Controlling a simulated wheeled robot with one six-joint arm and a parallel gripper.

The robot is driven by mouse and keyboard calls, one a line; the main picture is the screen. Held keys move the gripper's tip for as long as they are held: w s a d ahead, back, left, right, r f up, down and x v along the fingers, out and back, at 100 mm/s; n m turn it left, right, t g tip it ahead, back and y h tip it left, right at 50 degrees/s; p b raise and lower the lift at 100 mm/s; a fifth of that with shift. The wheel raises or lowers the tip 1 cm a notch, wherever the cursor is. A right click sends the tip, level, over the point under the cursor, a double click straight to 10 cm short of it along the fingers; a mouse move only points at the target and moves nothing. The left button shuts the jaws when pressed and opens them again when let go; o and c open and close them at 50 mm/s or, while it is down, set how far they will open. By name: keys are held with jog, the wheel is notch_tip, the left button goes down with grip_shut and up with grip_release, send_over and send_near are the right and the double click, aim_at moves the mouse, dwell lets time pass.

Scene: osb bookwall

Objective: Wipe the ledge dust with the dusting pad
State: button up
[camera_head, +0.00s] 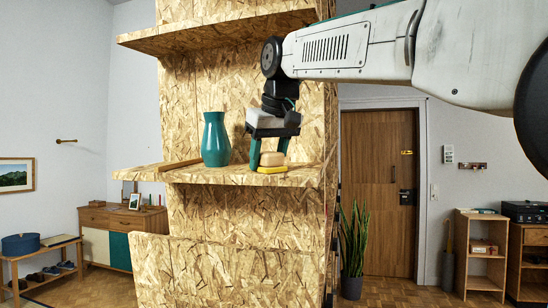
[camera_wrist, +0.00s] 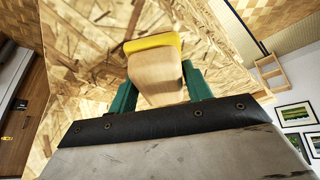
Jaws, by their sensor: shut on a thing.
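My gripper (camera_head: 269,157) is over the right part of the OSB ledge (camera_head: 225,176), fingers pointing down. It is shut on the dusting pad (camera_head: 272,160), a pale wooden block with a yellow underside. In the wrist view the pad (camera_wrist: 157,75) sits between the green fingers, its yellow face at the far end. The yellow face is at or just above the ledge; I cannot tell whether it touches. I cannot make out the dust against the speckled board.
A teal vase (camera_head: 215,140) stands on the ledge just left of my gripper. A brown wooden strip (camera_head: 180,164) lies further left. An upper OSB shelf (camera_head: 220,30) juts out above. The ledge's right end is close to my gripper. A plant (camera_head: 354,238) stands on the floor at right.

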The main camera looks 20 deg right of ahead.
jog(key=shift+w+d+r, duration=0.1)
jog(key=shift+w+d, duration=0.5)
jog(key=shift+w, duration=0.25)
jog(key=shift+w+d, duration=0.6)
jog(key=shift+w, duration=0.25)
jog(key=shift+w+d+r, duration=0.2)
jog(key=shift+w+d, duration=0.35)
jog(key=shift+w, duration=0.2)
jog(key=shift+w+d+r, duration=0.15)
jog(key=shift+w+d, duration=0.4)
jog(key=shift+w, duration=0.25)
jog(key=shift+w+d+r, duration=0.2)
jog(key=shift+w+d, duration=0.35)
jog(key=shift+w, duration=0.2)
jog(key=shift+r, duration=0.1)
jog(key=shift+s+a+r, duration=0.1)
jog(key=shift+s+r, duration=0.05)
jog(key=shift+r, duration=1.4)
jog(key=shift+s+r, duration=0.1)
jog(key=shift+r, duration=1.4)
